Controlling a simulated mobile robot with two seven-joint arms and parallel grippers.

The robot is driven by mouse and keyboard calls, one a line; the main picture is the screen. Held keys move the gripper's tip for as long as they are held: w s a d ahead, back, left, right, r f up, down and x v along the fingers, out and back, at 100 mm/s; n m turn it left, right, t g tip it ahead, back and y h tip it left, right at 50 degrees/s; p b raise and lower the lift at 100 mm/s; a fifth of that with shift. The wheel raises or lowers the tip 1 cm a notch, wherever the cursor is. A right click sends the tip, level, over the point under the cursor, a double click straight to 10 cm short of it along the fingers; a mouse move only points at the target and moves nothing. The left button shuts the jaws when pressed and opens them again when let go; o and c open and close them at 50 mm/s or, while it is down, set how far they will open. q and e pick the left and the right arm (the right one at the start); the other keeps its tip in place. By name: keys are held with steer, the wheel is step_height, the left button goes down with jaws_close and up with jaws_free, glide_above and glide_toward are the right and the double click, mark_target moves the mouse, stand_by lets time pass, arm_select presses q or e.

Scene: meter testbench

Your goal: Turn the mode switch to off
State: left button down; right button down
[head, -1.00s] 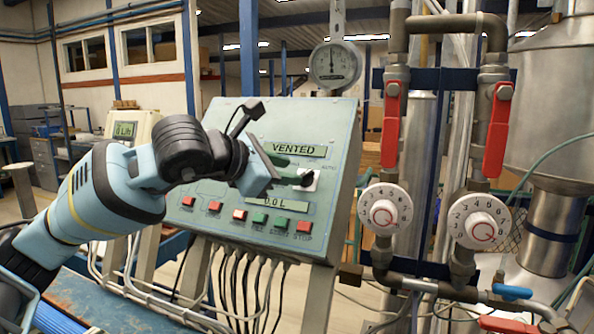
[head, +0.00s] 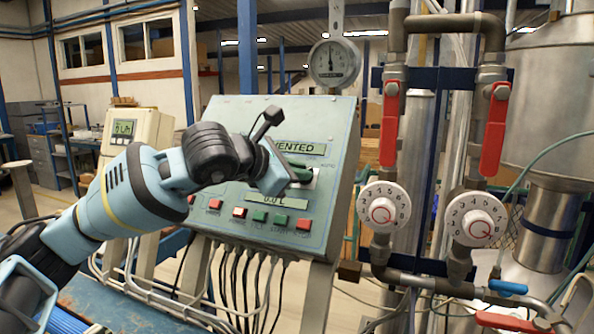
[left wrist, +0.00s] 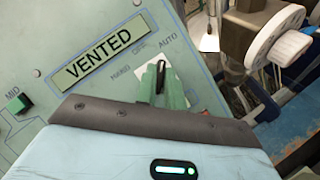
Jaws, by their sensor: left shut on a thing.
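The mode switch is a small black knob on a pale plate (head: 318,178) on the right of the sloped green panel (head: 265,228). In the left wrist view the knob (left wrist: 163,74) is upright in the picture, its end towards the AUTO label; HAND and OFF lie to its left. My left gripper (head: 301,173) has green fingers, which also show in the left wrist view (left wrist: 161,86). They are shut on the knob, one on each side. In the head view the fingers hide most of the knob. My right gripper is in neither view.
The VENTED display (left wrist: 105,54) is beside the switch. To the right stand pipes with red valve handles (head: 389,124) and white numbered dials (head: 383,207). A round gauge (head: 335,62) is above the panel.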

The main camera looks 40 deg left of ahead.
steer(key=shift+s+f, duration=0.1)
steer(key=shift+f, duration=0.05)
arm_select(q)
steer(key=shift+w+f+n+b, duration=0.1)
steer(key=shift+f+n+b, duration=0.05)
steer(key=shift+n+b, duration=0.25)
steer(key=shift+d+f+n+t+y+b, duration=0.15)
steer(key=shift+n+t+y+b, duration=0.35)
steer(key=shift+n+b, duration=0.5)
steer(key=shift+n+y, duration=0.4)
steer(key=shift+n, duration=0.2)
steer(key=n+y+b, duration=0.1)
steer(key=n, duration=0.2)
steer(key=shift+y, duration=0.3)
steer(key=shift+r+n+y+b, duration=0.15)
steer(key=shift+n+y+b, duration=0.25)
steer(key=shift+n, duration=0.55)
steer(key=shift+r+n+y+b, duration=0.15)
steer(key=shift+n+y, duration=0.45)
steer(key=shift+n, duration=0.35)
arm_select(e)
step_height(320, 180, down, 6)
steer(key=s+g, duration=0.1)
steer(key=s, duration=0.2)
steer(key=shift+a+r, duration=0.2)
arm_select(q)
steer(key=c, duration=1.5)
jaws_free()
